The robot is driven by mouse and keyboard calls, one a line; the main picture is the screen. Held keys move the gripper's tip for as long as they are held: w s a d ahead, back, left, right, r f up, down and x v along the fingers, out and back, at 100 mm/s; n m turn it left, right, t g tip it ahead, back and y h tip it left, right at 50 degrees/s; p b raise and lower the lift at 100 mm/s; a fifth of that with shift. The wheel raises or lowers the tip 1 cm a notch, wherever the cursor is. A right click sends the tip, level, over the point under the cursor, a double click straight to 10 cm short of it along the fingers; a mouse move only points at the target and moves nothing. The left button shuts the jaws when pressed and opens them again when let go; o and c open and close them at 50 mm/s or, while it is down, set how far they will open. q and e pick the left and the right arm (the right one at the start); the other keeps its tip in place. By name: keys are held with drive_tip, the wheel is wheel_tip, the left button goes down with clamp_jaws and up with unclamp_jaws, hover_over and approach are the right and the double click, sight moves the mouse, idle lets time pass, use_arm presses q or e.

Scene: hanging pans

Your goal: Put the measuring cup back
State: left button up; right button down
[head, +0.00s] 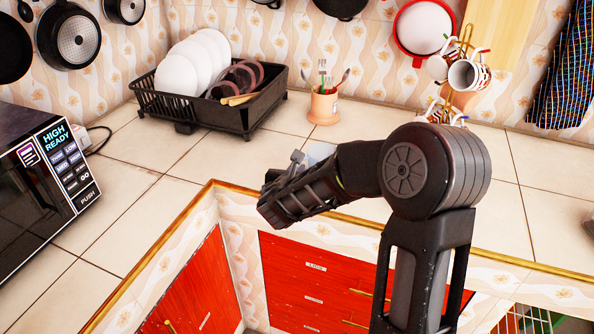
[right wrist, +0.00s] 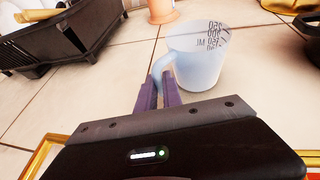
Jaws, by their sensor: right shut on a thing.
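The measuring cup (right wrist: 197,58) is a pale blue, translucent cup with dark volume marks, upright in the right wrist view. My right gripper (right wrist: 164,85) is shut on its handle, one finger on each side. In the head view the cup (head: 319,152) is mostly hidden behind my right gripper (head: 298,160), near the counter's front edge. I cannot tell whether the cup's base touches the counter. My left gripper is not in view.
A black dish rack (head: 215,108) with white plates stands at the back. A utensil pot (head: 323,106) stands behind the cup. A mug tree with mugs (head: 467,75) is at the back right. A microwave (head: 45,185) is at left. Counter tiles between are clear.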

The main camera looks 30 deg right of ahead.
drive_tip(key=shift+f, duration=0.2)
drive_tip(key=c, duration=1.5)
unclamp_jaws()
drive_tip(key=shift+r, duration=0.15)
drive_tip(key=shift+r, duration=0.2)
drive_tip(key=v, duration=1.2)
drive_tip(key=shift+f, duration=0.15)
